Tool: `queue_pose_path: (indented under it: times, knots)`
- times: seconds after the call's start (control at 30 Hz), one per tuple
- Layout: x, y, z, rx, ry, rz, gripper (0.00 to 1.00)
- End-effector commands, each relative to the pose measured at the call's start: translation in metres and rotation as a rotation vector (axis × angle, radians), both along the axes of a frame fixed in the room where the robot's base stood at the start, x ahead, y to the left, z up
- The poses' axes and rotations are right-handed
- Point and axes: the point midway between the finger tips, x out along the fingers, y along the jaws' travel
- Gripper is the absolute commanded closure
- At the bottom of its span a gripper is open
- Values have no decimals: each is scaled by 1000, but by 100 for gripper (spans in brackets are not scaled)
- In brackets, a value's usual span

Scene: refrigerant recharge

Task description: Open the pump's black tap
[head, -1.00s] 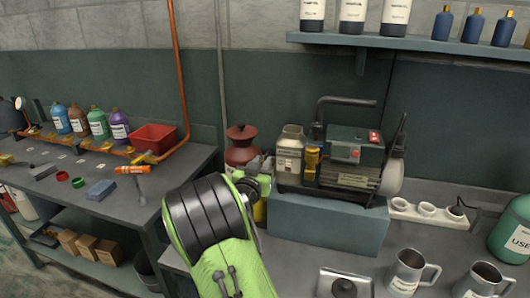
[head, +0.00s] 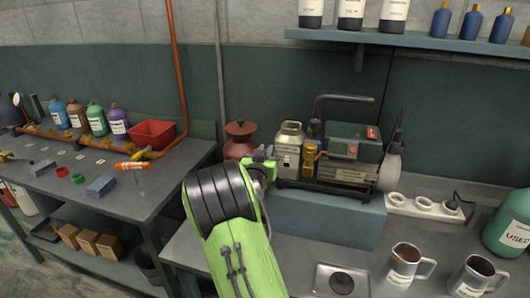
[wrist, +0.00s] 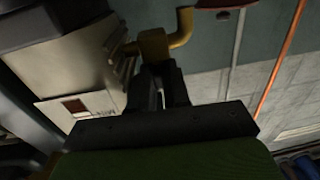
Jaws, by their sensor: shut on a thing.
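The pump (head: 352,162) stands on a blue-grey block (head: 325,215) on the bench, with a bent dark pipe on top and brass parts (head: 310,157) at its left. A pale labelled can (head: 288,152) stands close to the gripper.
A red-brown pot (head: 240,141) is behind my gripper. A white socket strip (head: 425,208), metal mugs (head: 405,268) and a green bottle (head: 510,228) are on the right. A shelf (head: 410,41) with bottles hangs above. A second bench (head: 130,205) is on the left.

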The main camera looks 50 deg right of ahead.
Motion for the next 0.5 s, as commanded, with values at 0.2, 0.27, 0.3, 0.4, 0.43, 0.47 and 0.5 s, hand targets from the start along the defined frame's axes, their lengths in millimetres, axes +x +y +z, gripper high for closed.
queue_pose_path:
  times: [0.2,0.27,0.3,0.4,0.43,0.47,0.5]
  knots:
    - [-3,-2,3,7,7,147,100]
    - [-3,-2,3,7,4,172,100]
    - [-4,-2,3,6,2,183,100]
    - [-4,-1,1,4,-4,200,100]
    - [-4,-1,1,3,-5,203,100]
    - [-4,0,1,3,-6,204,100]
    - [-4,0,0,3,-6,204,100]
